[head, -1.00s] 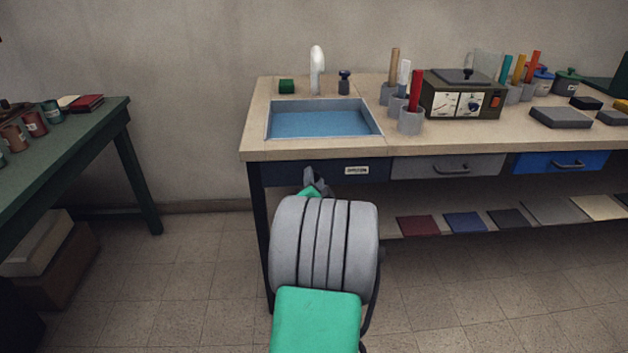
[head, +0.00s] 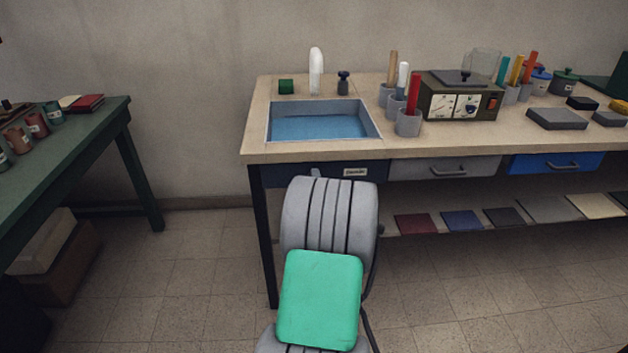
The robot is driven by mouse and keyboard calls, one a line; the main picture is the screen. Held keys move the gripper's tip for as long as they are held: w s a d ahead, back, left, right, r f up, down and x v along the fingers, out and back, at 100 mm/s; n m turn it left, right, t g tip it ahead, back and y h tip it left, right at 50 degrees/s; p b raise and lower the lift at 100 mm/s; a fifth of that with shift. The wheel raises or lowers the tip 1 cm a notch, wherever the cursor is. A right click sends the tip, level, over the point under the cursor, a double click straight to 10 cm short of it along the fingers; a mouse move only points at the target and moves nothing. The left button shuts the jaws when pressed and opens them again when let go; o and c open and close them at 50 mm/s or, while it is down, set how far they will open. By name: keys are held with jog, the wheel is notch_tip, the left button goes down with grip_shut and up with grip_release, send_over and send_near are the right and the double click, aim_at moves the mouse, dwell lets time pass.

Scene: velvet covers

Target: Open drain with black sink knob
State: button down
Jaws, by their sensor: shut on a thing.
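The sink (head: 374,123) is a rectangular basin set into the left end of the bench, with blue water in it. A dark sink knob (head: 343,83) stands upright on the bench behind the sink, right of the white faucet (head: 316,72). My arm rises in front of the navy drawer below the sink and hides my gripper. A small pale grey piece shows above my arm against the drawer; I cannot tell what it is. Nothing of mine touches the knob.
Grey cups with coloured sticks and an olive box with dials (head: 457,96) stand right of the sink. The navy drawer (head: 282,174) has a white label. A green table (head: 90,140) stands at the left.

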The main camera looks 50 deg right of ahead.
jog(key=shift+f+m, duration=0.15)
jog(key=shift+m, duration=0.25)
jog(key=c, duration=0.9)
grip_release()
jog(key=shift+c, duration=0.2)
jog(key=v, duration=0.8)
jog(key=shift+b, duration=0.35)
